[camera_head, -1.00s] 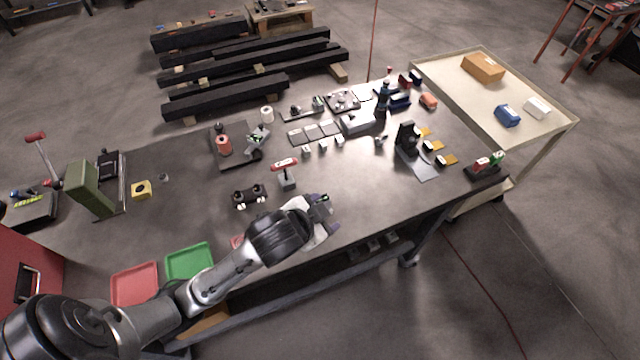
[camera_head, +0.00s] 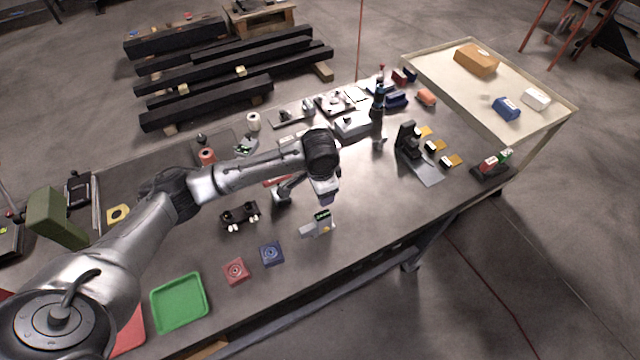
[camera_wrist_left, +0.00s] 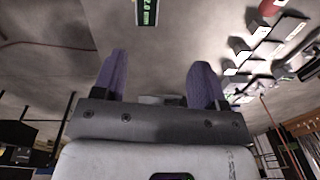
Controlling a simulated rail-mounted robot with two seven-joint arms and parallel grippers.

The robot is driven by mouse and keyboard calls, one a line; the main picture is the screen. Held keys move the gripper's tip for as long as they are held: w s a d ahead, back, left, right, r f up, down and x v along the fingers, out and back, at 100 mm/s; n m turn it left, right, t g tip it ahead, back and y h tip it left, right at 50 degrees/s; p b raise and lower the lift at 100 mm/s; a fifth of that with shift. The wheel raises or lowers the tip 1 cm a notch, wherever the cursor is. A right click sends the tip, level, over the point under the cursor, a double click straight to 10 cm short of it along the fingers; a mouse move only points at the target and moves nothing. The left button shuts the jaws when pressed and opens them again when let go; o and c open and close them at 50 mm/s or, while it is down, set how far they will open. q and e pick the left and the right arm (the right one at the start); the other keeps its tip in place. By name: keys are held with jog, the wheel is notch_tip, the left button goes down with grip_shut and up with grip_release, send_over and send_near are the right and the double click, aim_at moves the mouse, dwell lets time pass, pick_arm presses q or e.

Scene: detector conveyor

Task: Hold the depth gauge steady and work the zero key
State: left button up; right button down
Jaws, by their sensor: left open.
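The depth gauge (camera_head: 316,225) is a small grey device with a lit green display, near the front edge of the bench in the head view. Its green display (camera_wrist_left: 147,12) shows at the top edge of the left wrist view; the rest of it is cut off there. I cannot make out the zero key. My left gripper (camera_head: 326,198) is just behind and above the gauge in the head view, apart from it. In the left wrist view its two purple fingers (camera_wrist_left: 157,82) are spread with nothing between them. My right gripper is not in view.
A red block (camera_head: 236,271) and a blue block (camera_head: 271,253) lie left of the gauge, beside a green tray (camera_head: 180,302). A black fixture (camera_head: 239,216) stands behind them. A black stand (camera_head: 410,145) is to the right.

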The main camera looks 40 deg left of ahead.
aim_at(320, 216)
pick_arm(q)
jog(key=shift+n+g, duration=0.4)
jog(key=shift+n, duration=0.1)
jog(key=f, duration=0.9)
jog(key=s+f, duration=0.1)
jog(key=f, duration=0.4)
jog(key=shift+s+d, duration=0.1)
jog(key=shift+d, duration=0.3)
jog(key=shift+c, duration=0.3)
grip_shut()
dwell(2.2)
